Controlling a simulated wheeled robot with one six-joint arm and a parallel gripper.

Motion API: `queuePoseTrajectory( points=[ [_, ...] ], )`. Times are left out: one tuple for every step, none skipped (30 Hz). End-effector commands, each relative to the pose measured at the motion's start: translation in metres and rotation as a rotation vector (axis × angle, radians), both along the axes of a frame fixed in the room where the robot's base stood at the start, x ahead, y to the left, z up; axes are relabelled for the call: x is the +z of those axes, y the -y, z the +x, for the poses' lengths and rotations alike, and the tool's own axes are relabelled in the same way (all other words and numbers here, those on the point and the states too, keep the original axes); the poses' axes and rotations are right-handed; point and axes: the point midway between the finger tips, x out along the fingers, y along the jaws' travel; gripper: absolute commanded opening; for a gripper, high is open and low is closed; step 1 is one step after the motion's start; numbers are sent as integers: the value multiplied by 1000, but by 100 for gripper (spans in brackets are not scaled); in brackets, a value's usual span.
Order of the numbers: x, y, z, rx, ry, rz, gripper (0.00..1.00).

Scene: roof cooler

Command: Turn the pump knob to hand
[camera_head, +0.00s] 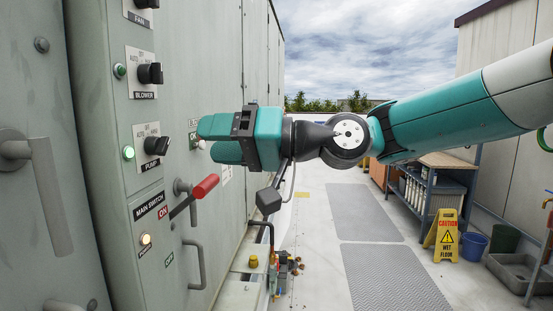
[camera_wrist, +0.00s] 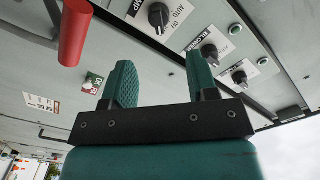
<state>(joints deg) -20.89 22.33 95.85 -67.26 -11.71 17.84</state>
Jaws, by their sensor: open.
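The pump knob (camera_head: 157,145) is a black rotary knob on a white plate marked PUMP, on the grey cabinet face below the blower knob. A green lamp (camera_head: 128,153) glows beside it. Which mark the knob points to is too small to tell. In the wrist view the pump knob (camera_wrist: 158,17) is near the top, beyond the fingertips, with OFF and AUTO lettering beside it. My gripper (camera_head: 207,140) is open and empty, to the right of the knob and apart from it. Its two green fingers (camera_wrist: 160,68) also show in the wrist view.
The red main switch handle (camera_head: 206,186) juts out below the pump knob. The blower knob (camera_head: 150,73) and fan knob (camera_head: 146,3) sit above. A grey door handle (camera_head: 195,264) is lower down. A wet floor sign (camera_head: 444,235) stands far right; the walkway is clear.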

Motion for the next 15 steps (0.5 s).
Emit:
queuePoseTrajectory(
  points=[
    [-5, 15, 0, -7, 2, 1, 53],
    [-5, 22, 0, -6, 2, 1, 53],
    [-5, 32, -1, -6, 3, 1, 53],
    [-5, 39, -2, -6, 2, 1, 53],
    [-4, 46, -2, -6, 2, 1, 53],
    [-4, 54, -3, -6, 1, 1, 53],
    [-4, 59, -4, -5, 1, 1, 53],
    [-3, 65, -4, -6, 2, 1, 53],
    [-2, 71, -5, -4, 2, 1, 53],
    [-2, 75, -5, -5, 1, 1, 53],
    [-2, 78, -5, -4, 1, 1, 53],
    [-2, 82, -6, -2, 0, 1, 53],
    [-1, 84, -6, -3, 0, 1, 53],
    [-1, 86, -6, -4, 0, 1, 53],
    [-1, 88, -6, -2, 0, 1, 53]
  ],
)
